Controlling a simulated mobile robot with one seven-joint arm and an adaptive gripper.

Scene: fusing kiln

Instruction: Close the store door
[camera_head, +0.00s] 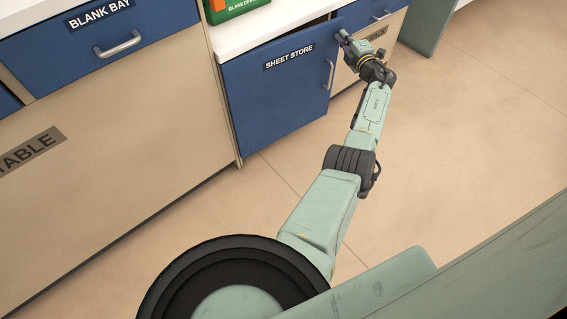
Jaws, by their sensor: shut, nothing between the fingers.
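The store door (268,100) is a blue panel labelled "SHEET STORE" (289,57), under the white counter. It stands slightly ajar, its right side out from the cabinet front and its left side at the cabinet post. Its upright metal handle (330,75) is near the right edge. My gripper (342,38) is shut and empty beside the door's upper right corner, above and right of the handle. I cannot tell whether it touches the door. My arm reaches up to it from the bottom of the view.
A blue drawer (75,45) labelled "BLANK BAY" is at the left, over a beige panel (120,130). Another blue drawer (368,12) is behind my gripper. The tiled floor (475,110) at right is clear.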

